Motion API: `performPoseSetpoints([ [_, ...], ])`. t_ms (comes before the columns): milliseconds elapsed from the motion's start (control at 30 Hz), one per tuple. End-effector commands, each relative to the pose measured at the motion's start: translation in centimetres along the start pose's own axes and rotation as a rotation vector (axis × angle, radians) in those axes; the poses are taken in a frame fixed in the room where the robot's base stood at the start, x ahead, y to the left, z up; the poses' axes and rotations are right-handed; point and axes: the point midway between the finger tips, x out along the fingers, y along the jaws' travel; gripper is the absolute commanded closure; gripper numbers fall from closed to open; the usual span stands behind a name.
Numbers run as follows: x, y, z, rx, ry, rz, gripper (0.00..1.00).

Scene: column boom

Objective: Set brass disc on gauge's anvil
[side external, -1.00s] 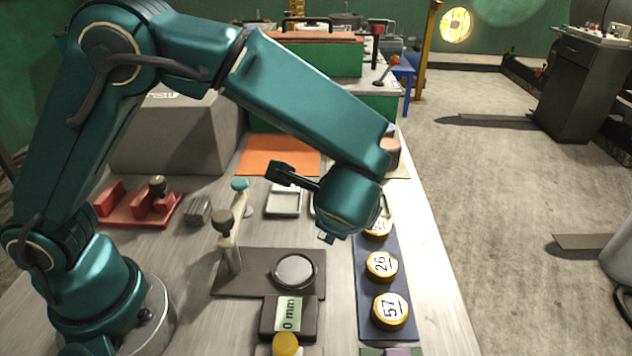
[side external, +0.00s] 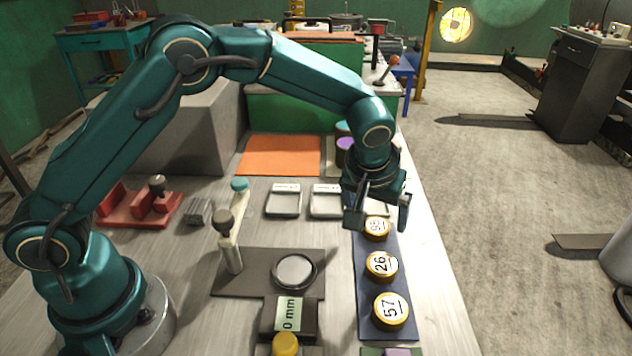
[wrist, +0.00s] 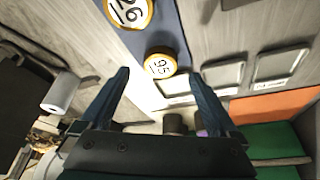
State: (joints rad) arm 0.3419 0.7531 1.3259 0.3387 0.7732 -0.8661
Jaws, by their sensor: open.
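Three brass discs with white number labels stand in a row on a dark blue mat (side external: 370,326). The disc marked 95 (side external: 376,228) is at the far end, then 26 (side external: 381,266), then 57 (side external: 391,309). My gripper (side external: 378,222) is open and empty above the 95 disc, fingers pointing down. In the wrist view the 95 disc (wrist: 160,65) lies ahead of and between the open fingers (wrist: 163,82), apart from them. The gauge's round anvil (side external: 295,271) is bare, on a dark base left of the mat. Its display (side external: 289,314) reads 0 mm.
Shallow grey trays (side external: 284,200) stand behind the gauge, with an orange mat (side external: 279,156) beyond. A gauge post (side external: 229,240) rises left of the anvil. A red fixture (side external: 140,205) stands further left. A purple-topped object (side external: 346,146) stands behind my gripper.

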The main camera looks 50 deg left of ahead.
Motion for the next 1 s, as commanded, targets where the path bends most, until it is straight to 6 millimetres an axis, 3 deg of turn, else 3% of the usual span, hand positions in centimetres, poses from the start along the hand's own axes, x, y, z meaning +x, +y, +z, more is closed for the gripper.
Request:
performPoseSetpoints([
  [267,3.2,-0.1,0.1,0.002,-0.002,-0.002,0.04],
  [600,3.6,-0.1,0.0,0.003,-0.001,-0.001,0.04],
  [667,3.6,-0.1,0.0,0.003,-0.001,-0.001,0.23],
  [867,3.6,0.0,0.0,0.003,-0.001,-0.001,1.0],
  [1000,3.5,0.0,0.0,0.002,0.001,0.0,1.0],
])
